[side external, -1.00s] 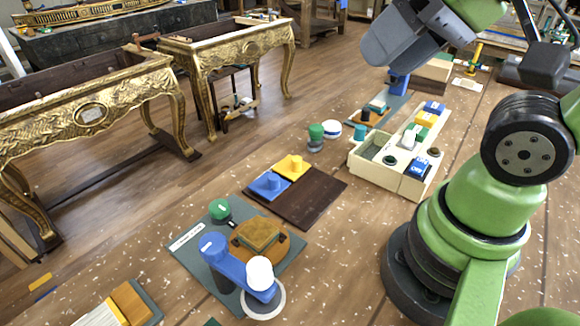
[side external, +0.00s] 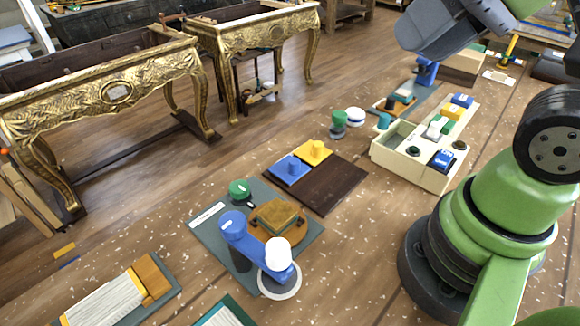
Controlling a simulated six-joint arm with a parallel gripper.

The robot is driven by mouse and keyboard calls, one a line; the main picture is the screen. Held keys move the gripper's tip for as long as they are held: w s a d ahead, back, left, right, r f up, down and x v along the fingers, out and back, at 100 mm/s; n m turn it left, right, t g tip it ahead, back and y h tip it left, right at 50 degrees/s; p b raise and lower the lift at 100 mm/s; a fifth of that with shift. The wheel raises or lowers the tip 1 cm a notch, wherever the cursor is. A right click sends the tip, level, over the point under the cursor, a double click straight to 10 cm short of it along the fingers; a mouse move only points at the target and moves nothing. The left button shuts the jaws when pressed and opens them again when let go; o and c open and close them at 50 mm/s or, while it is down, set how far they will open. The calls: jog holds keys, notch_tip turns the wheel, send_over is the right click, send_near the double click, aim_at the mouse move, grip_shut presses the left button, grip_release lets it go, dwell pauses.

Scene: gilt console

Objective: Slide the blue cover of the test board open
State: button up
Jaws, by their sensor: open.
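The test board appears to be the dark brown board (side external: 335,187) in the middle of the bench. The flat blue cover (side external: 283,176) with a raised knob lies at its left end, beside a similar yellow cover (side external: 314,151). The right part of the board is bare dark wood. My gripper (side external: 425,35) is the grey body at the top right, high above the bench and well clear of the blue cover. It is open, with nothing seen in it; its fingertips are hard to make out.
A grey-green plate (side external: 207,233) in front carries a blue lever arm (side external: 252,248), a green knob and an orange-brown block. A cream box (side external: 407,175) with switches stands right of the board. A green-topped cylinder (side external: 338,122) stands behind. Bench around the board is mostly clear.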

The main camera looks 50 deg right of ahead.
dwell(0.3)
jog(key=shift+o, duration=0.7)
jog(key=n+g+h, duration=0.1)
jog(key=g+h, duration=0.1)
jog(key=g, duration=0.5)
send_over(295, 161)
notch_tip(295, 161, down, 18)
jog(key=f, duration=0.1)
notch_tip(295, 161, down, 9)
jog(key=shift+f, duration=0.15)
